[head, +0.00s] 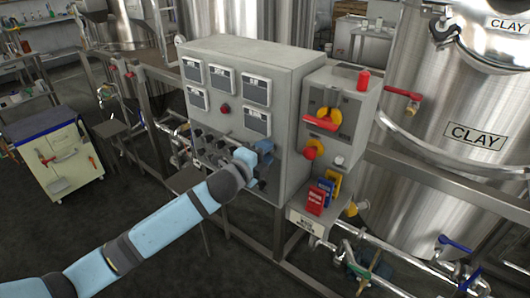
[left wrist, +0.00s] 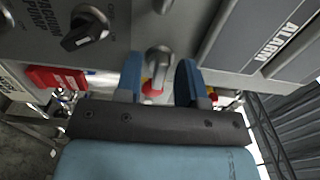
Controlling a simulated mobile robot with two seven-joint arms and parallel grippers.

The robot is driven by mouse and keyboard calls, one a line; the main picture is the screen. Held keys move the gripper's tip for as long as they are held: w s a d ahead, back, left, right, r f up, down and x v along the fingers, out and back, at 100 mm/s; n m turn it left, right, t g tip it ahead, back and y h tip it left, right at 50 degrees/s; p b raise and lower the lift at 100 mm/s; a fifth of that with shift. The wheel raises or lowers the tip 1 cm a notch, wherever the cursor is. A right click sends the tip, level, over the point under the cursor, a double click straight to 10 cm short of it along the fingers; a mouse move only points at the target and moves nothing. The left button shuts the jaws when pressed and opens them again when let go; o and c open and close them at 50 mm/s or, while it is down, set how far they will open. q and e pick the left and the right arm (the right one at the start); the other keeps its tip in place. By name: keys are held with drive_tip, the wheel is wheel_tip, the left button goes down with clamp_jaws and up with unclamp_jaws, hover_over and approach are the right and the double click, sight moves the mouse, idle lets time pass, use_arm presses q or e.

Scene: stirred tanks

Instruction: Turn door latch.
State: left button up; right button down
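A grey metal turn handle (left wrist: 158,58), which looks like the door latch, sits on the panel face in the left wrist view. My left gripper (left wrist: 158,80) is open, with one blue finger on each side of the handle. Small gaps show between the handle and the fingers. In the head view my left gripper (head: 264,165) is at the lower front of the grey control cabinet (head: 284,130). The handle is hidden behind the gripper there. My right gripper is not in view.
A black knob (left wrist: 85,28) is beside the handle in the left wrist view. A switch box (head: 342,115) with a red-orange handle (head: 321,122) is on the cabinet's right. Steel tanks marked CLAY (head: 475,135) stand at right. A tool cart (head: 58,155) stands at left.

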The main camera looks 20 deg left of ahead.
use_arm(q)
clamp_jaws()
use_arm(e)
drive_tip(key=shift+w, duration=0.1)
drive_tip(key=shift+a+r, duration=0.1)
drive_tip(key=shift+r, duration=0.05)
